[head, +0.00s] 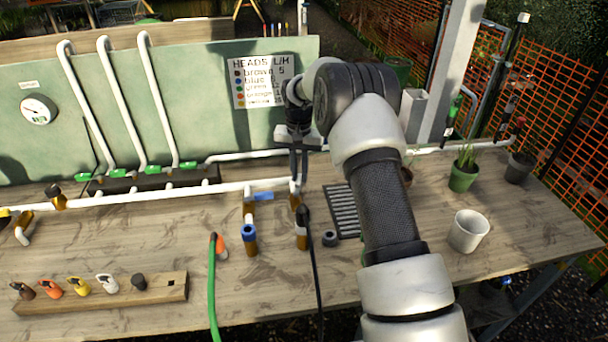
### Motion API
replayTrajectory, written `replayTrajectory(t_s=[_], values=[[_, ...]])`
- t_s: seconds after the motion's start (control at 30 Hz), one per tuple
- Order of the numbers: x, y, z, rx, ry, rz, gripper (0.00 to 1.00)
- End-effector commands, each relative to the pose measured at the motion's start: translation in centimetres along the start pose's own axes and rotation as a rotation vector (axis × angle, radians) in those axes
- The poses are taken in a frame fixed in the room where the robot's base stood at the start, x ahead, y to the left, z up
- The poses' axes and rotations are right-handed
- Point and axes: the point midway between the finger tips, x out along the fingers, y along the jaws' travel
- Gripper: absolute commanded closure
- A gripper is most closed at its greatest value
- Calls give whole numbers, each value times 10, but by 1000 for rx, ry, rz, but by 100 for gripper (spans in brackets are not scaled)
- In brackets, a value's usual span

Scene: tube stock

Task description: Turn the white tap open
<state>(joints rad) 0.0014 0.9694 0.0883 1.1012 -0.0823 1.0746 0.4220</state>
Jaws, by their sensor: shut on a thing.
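The white tap (294,187) sits on a brass body at the right end of the white pipe (225,189), in the middle of the table. Only a small white part of it shows below my fingers. My gripper (299,178) points down over it with its fingers close together, shut on the tap. The fingers partly hide the handle, so its exact angle cannot be told. Below it, a brass fitting (301,241) has a black connector and a black hose (314,270).
A blue-handled tap (263,196) stands just left, with a blue-collared fitting (249,236) below it. A green hose (212,290) and a wooden rack (90,308) of coloured heads lie front left. A dark grate (341,208), white pot (468,231) and plant pots are right.

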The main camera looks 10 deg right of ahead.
Motion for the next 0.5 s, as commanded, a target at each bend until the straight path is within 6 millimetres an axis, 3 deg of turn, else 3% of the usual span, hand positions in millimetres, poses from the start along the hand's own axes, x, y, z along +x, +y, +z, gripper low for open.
replayTrajectory(t_s=[0.5], values=[[-2, -17, 2, -306, 4, -1, 100]])
